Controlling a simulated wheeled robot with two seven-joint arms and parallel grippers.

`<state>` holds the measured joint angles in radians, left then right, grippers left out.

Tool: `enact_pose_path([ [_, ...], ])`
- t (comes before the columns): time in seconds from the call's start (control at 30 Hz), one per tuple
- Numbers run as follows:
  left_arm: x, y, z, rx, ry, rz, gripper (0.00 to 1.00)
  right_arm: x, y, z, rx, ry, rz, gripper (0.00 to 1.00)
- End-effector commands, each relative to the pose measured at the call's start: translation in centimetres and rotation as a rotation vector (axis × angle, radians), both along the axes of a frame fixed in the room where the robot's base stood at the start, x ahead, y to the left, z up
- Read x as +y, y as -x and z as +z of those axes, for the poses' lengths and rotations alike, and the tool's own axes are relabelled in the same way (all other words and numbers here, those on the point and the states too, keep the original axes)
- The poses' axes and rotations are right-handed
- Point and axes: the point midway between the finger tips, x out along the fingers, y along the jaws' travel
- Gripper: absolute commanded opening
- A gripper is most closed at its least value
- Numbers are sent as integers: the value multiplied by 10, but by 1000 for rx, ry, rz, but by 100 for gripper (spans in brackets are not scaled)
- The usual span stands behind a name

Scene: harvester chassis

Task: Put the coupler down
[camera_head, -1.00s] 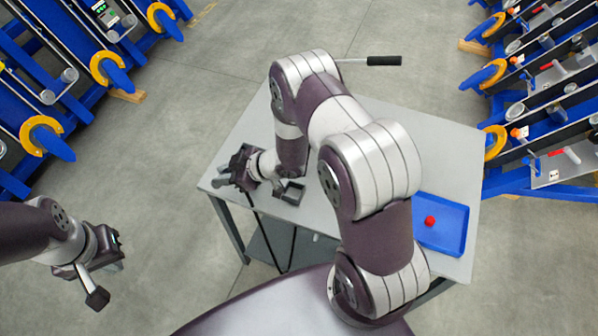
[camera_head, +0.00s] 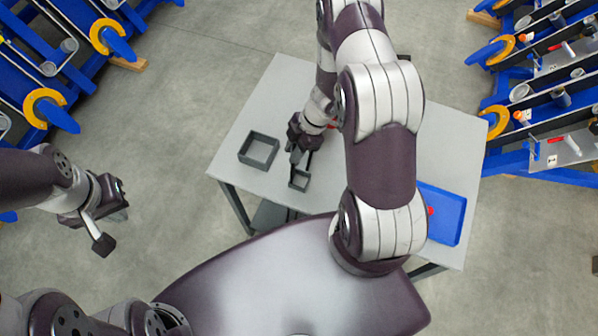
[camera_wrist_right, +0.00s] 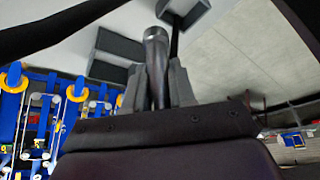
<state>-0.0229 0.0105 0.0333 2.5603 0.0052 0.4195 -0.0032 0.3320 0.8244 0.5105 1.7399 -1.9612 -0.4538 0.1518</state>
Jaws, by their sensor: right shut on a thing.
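The coupler (camera_wrist_right: 156,65) is a grey metal cylinder with a round open end, seen in the right wrist view between my right gripper's fingers. My right gripper (camera_head: 298,157) is shut on it and hangs over the grey table (camera_head: 285,85), just behind a small dark square frame (camera_head: 300,188). In the head view the coupler is too small and dark to make out clearly. A larger dark square holder (camera_head: 245,159) stands to the left of the gripper. My left gripper (camera_head: 114,205) is off the table at the left; its jaw opening is unclear.
A blue tray (camera_head: 450,235) with a red piece (camera_head: 430,211) lies at the table's right, partly behind my right arm. Blue racks with yellow rings (camera_head: 45,105) stand at the left, and another blue rack (camera_head: 540,150) at the right. The table's back left is bare.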

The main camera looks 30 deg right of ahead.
Motion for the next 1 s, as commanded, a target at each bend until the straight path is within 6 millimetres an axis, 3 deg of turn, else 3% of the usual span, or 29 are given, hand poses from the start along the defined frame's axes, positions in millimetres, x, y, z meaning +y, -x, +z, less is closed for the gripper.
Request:
enact_pose_path([
  [0.1, 0, 0, -1, 0, 0, 0, 0, 4, 24, -15, 2, -1, -2, 0],
  [0.27, 0, 0, -1, 0, 0, 0, 0, 6, 40, -25, -1, -1, -1, 0],
  [0.5, 0, 0, 4, 0, 0, 0, 0, 7, 42, -61, 0, -2, 0, 0],
  [0.73, 0, 0, 3, 0, 0, 0, 0, 6, 42, -67, -1, 0, 0, 0],
  [0.77, 0, 0, 3, 0, 0, 0, 0, 7, 42, -67, 0, 0, 1, 35],
  [0.8, 0, 0, 3, 0, 0, 0, 0, 7, 42, -67, 0, 0, 1, 48],
  [0.83, 0, 0, 3, 0, 0, 0, 0, 7, 42, -67, 0, 0, 1, 52],
  [1.0, 0, 0, 3, 0, 0, 0, 0, 7, 42, -66, -1, -1, 0, 52],
])
